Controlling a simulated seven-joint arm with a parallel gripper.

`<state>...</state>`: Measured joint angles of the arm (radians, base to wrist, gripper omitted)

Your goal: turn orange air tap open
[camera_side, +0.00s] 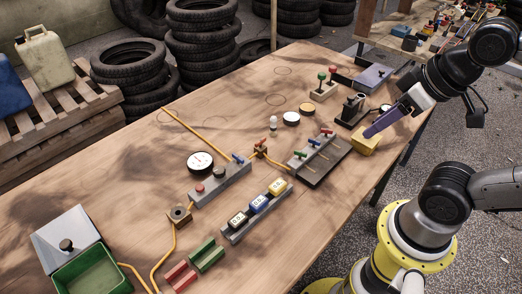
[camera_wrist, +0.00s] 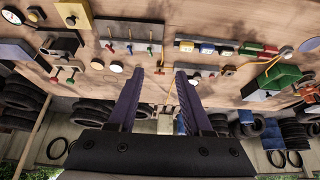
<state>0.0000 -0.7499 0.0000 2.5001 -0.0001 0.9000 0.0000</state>
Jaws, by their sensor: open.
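The air tap (camera_side: 260,148) is a small brownish-orange fitting on the wooden table, joined to an orange hose, behind the panel of small levers. Its handle is too small to tell which way it points. In the wrist view what looks like the same tap (camera_wrist: 160,62) shows reddish-orange, between my fingers in the picture but farther off. My gripper (camera_side: 369,133) has purple fingers and is over the table's right side, well right of the tap. In the wrist view my gripper (camera_wrist: 160,78) has its fingers apart, with nothing held between them.
A yellow block (camera_side: 364,144) is close by my fingertips in the side view; contact cannot be told. The lever panel (camera_side: 318,165) with green, blue and red levers lies between my gripper and the tap. A gauge (camera_side: 200,162) stands left of the tap.

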